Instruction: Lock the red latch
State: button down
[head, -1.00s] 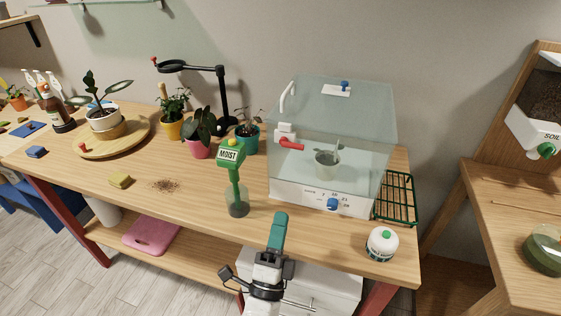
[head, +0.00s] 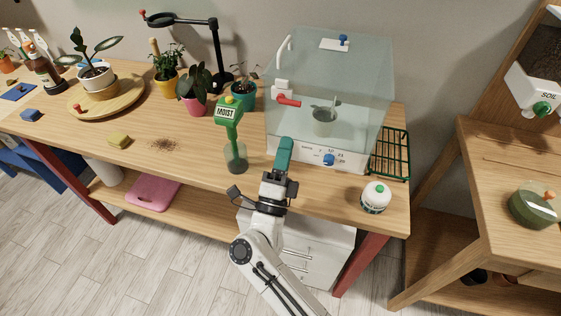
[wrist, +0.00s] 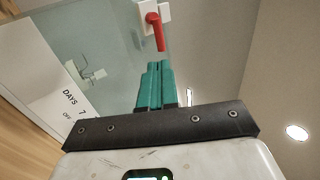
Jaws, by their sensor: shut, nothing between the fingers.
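The red latch (head: 289,101) is a red lever on a white mount at the left front of a clear glass case (head: 330,70). In the head view the lever points right and slightly down. It also shows in the wrist view (wrist: 156,31), beyond the fingertips. My gripper (head: 285,143) has teal fingers, shut and empty, in front of the case's lower left front, below the latch. In the wrist view a gap shows between the fingertips and the lever. A small grey pot stands inside the case.
A green MOIST meter in a glass jar (head: 236,158) stands left of my gripper. A white round bottle (head: 376,197) stands to the right, near the table's front edge. A green wire rack (head: 391,153) lies right of the case. A blue knob (head: 328,160) sits on the case's base panel.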

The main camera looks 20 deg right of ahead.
aim_at(290, 101)
jog(key=p+x, duration=0.2)
jog(key=x, duration=0.5)
jog(key=shift+n, duration=0.3)
